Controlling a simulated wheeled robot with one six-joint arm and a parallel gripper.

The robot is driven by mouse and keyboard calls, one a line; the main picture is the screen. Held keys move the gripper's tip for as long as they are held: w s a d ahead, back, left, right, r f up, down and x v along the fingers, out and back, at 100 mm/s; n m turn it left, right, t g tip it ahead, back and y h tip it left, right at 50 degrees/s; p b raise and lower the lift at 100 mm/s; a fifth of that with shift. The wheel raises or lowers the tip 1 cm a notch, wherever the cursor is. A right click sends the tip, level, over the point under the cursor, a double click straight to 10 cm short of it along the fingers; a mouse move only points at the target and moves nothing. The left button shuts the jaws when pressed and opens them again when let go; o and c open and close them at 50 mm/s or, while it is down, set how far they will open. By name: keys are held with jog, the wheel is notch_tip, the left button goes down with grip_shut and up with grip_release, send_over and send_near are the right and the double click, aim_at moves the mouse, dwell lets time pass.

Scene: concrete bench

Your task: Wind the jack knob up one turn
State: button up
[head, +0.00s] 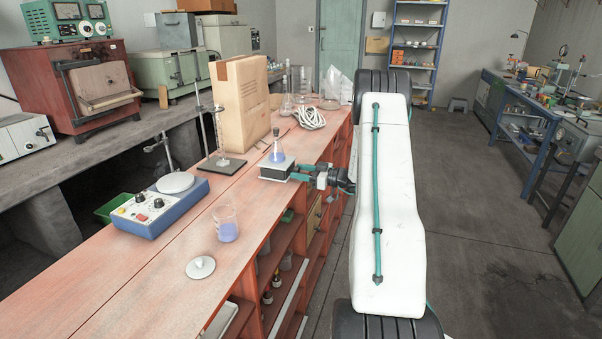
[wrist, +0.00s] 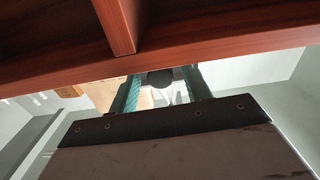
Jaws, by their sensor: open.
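The lab jack (head: 272,174) stands near the right edge of the wooden bench, with a dark body and a pale top. A conical flask (head: 278,153) with blue-violet liquid stands upright on it. My gripper (head: 302,172) is at the jack's right side, reaching in from the aisle. In the wrist view its two teal fingers (wrist: 161,84) are open, one on each side of a dark round knob (wrist: 160,78). The knob sits between the fingers; I cannot tell whether either finger touches it. In the head view the knob is hidden by the gripper.
A cardboard box (head: 241,100) and a burette stand (head: 222,163) are behind the jack. A blue stirrer (head: 160,206), a beaker (head: 226,226) and a white lid (head: 200,267) are nearer. The bench edge (wrist: 215,52) is close to my gripper.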

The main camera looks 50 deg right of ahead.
jog(key=c, duration=1)
jog(key=shift+m, duration=1.6)
jog(key=o, duration=1)
jog(key=v, duration=0.7)
jog(key=shift+s+d, duration=0.15)
jog(key=shift+s, duration=0.15)
